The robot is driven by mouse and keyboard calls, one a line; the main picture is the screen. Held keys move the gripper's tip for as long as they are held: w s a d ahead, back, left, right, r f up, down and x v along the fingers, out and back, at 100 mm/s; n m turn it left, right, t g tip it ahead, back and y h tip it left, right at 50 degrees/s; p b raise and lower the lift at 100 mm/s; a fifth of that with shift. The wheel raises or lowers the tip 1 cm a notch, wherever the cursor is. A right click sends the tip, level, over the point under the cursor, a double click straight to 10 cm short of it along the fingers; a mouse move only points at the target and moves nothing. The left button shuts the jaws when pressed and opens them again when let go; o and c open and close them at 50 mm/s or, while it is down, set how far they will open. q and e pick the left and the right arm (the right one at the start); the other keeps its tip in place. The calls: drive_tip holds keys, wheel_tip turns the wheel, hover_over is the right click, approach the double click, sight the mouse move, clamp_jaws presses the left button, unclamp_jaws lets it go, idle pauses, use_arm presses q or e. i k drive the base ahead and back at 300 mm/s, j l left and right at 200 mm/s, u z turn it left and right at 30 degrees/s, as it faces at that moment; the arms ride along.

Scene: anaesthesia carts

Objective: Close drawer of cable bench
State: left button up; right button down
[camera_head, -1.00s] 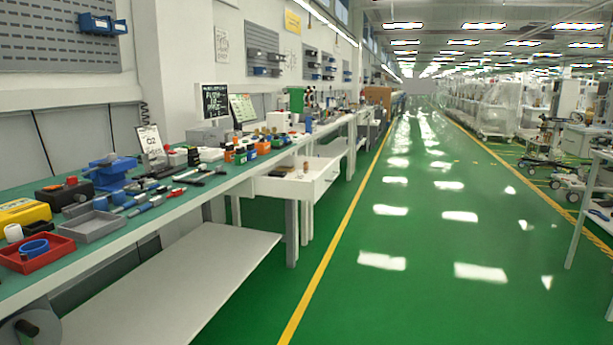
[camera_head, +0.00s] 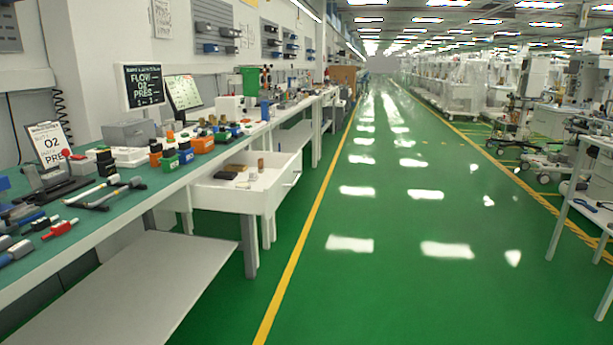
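The white drawer (camera_head: 236,197) of the bench sticks out toward the aisle, ahead and left of the middle of the view. It is open, with its inside visible. A dark flat item (camera_head: 225,175), a small brown cylinder (camera_head: 261,165) and some other small items lie in it. Its front, with a handle (camera_head: 292,179), faces the aisle. The bench (camera_head: 170,180) has a green top and runs along the left wall. Neither of my grippers is in view.
A white lower shelf (camera_head: 130,285) juts out at the near left. The green aisle floor (camera_head: 390,270) right of the yellow line (camera_head: 300,245) is clear. A white-legged table (camera_head: 580,200) and carts stand at the right.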

sight(282, 170)
drive_tip(key=i+l, duration=0.1)
drive_tip(key=i, duration=0.6)
drive_tip(key=i+l, duration=0.1)
drive_tip(key=i, duration=0.6)
drive_tip(key=u, duration=0.05)
